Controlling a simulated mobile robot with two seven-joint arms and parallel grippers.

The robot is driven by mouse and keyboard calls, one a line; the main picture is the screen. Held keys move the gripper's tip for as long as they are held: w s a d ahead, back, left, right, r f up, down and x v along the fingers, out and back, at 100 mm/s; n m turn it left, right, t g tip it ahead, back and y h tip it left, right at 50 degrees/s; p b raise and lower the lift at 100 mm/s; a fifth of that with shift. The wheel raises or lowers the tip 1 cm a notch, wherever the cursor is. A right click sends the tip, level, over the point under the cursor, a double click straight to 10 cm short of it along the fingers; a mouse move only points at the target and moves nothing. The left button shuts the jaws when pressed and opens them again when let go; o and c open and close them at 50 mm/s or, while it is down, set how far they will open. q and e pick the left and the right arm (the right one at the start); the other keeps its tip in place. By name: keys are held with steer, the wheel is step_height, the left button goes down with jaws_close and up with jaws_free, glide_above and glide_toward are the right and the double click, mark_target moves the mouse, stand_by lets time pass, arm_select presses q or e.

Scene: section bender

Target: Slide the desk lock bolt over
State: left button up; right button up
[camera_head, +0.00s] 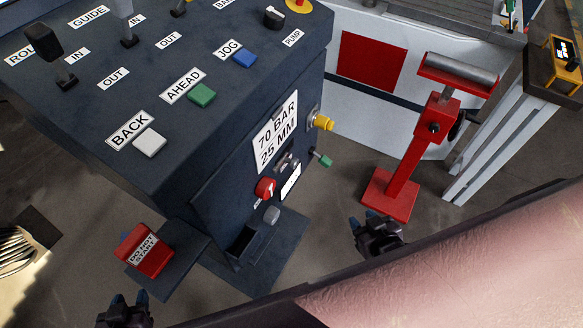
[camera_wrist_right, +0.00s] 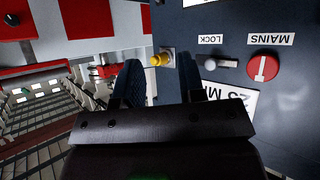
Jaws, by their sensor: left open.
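The lock bolt is a small grey metal bolt (camera_head: 287,162) on the side of the dark blue control desk (camera_head: 225,205), between a red knob and a yellow knob. In the right wrist view, which shows the desk upside down, the bolt (camera_wrist_right: 222,64) lies under a LOCK label (camera_wrist_right: 210,39). My left gripper (camera_head: 127,305) is open and empty at the bottom left, near the red DO NOT START block. My right gripper (camera_head: 375,230) is right of the desk side, apart from the bolt. In its wrist view the fingers (camera_wrist_right: 163,85) are apart with nothing between them.
The red MAINS knob (camera_head: 265,188) and the yellow knob (camera_head: 323,122) stick out beside the bolt. A green knob (camera_head: 321,158) is nearby. The red DO NOT START block (camera_head: 145,250) sits on a low ledge. A red roller stand (camera_head: 410,150) stands at right.

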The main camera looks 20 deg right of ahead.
steer(key=w+a+n, duration=0.1)
steer(key=a, duration=0.1)
steer(key=w+a+n+y+b, duration=0.1)
steer(key=w+a, duration=0.1)
steer(key=w+a+n, duration=0.1)
steer(key=a, duration=0.1)
steer(key=shift+w+r+t+y, duration=0.15)
steer(key=shift+r+t+y, duration=0.15)
steer(key=shift+t, duration=0.1)
jaws_close()
arm_select(q)
steer(key=f, duration=0.2)
steer(key=s+f+b, duration=0.1)
steer(key=shift+f+b, duration=0.3)
steer(key=shift+f, duration=0.1)
arm_select(e)
steer(key=w+a+r+n+t+h, duration=0.1)
steer(key=a+r+n, duration=0.4)
steer(key=n, duration=0.6)
steer(key=a+t+h, duration=0.1)
steer(key=a+t, duration=0.1)
steer(key=shift+w+t, duration=0.25)
steer(key=shift+t, duration=0.05)
arm_select(q)
steer(key=shift+w, duration=0.2)
arm_select(e)
steer(key=shift+r, duration=0.1)
